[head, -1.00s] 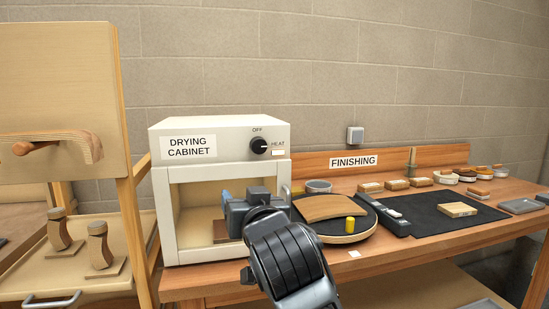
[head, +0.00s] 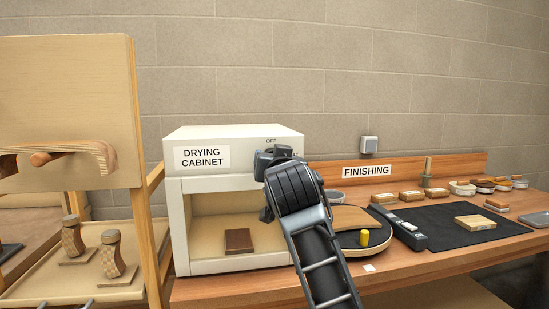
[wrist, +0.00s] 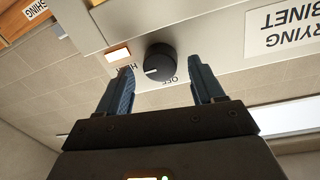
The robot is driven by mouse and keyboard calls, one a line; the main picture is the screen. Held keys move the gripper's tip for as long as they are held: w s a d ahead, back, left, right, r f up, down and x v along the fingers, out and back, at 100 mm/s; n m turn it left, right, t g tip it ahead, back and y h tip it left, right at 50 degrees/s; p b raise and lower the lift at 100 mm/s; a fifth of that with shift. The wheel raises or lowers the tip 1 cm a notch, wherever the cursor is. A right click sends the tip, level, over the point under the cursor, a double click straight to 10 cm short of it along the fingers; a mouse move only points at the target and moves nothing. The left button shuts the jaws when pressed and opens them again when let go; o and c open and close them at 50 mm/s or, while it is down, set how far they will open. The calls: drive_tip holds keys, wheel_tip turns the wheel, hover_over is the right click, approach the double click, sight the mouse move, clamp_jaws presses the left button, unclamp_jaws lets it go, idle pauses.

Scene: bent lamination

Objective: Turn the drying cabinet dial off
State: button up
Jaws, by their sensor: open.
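The drying cabinet (head: 240,135) is a cream box with an open front, standing on the wooden bench. Its black dial (wrist: 160,62) shows in the wrist view, which is nearly upside down. The dial's white mark points toward the HEAT label (wrist: 127,71), away from the OFF label (wrist: 170,82). My gripper (head: 268,160) is in front of the panel and hides the dial in the head view. In the wrist view my gripper (wrist: 163,78) is open, one finger to each side of the dial, with no visible contact.
A pale lit rectangle (wrist: 118,54) is beside HEAT. A brown block (head: 238,241) lies inside the cabinet. A wooden rack (head: 75,110) stands at left.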

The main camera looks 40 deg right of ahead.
drive_tip(key=shift+w+d, duration=0.15)
drive_tip(key=shift+w, duration=0.05)
drive_tip(key=c, duration=1.1)
